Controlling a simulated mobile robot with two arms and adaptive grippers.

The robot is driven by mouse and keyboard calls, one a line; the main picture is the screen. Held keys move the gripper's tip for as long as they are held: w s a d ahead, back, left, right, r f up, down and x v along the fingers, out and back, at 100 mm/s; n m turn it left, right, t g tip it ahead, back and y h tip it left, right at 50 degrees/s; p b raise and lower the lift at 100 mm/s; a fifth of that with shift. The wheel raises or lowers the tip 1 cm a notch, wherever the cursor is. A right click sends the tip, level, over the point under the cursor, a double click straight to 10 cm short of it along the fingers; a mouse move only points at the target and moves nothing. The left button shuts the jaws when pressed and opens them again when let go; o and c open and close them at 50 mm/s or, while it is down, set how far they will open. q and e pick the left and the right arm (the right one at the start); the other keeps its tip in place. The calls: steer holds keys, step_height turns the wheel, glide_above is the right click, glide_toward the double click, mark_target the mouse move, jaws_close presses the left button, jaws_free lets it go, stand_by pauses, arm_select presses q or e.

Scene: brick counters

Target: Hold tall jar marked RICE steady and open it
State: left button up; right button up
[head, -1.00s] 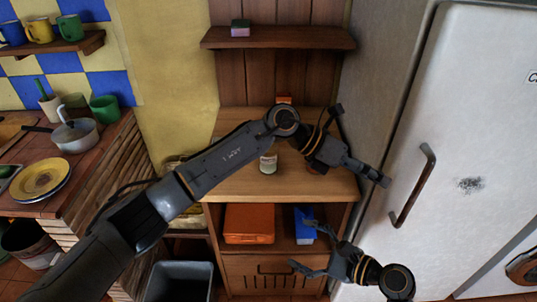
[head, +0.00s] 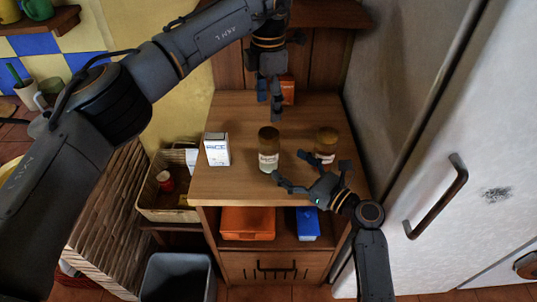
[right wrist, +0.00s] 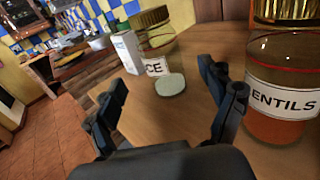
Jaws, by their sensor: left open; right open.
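The tall jar (head: 268,162), clear with a brown-gold lid, stands upright on the wooden counter. In the right wrist view its label (right wrist: 155,67) shows "CE", the rest hidden, with pale contents low inside. My right gripper (head: 290,168) is open and empty, in front of the jar and to its right. In the right wrist view its fingertips (right wrist: 165,85) frame the jar, with a gap before it. My left gripper (head: 268,98) is open and empty, pointing down above the back of the counter, behind the jar.
A second lidded jar (head: 326,140), labelled LENTILS in the right wrist view (right wrist: 285,92), stands close right of my right gripper. A white box (head: 217,149) stands left of the tall jar. An orange packet (head: 288,90) is at the back. The fridge (head: 460,130) bounds the right.

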mark_target(277, 156)
steer(key=x, duration=0.8)
steer(key=shift+w+f, duration=0.1)
steer(key=shift+w, duration=0.05)
steer(key=shift+d, duration=0.1)
jaws_close()
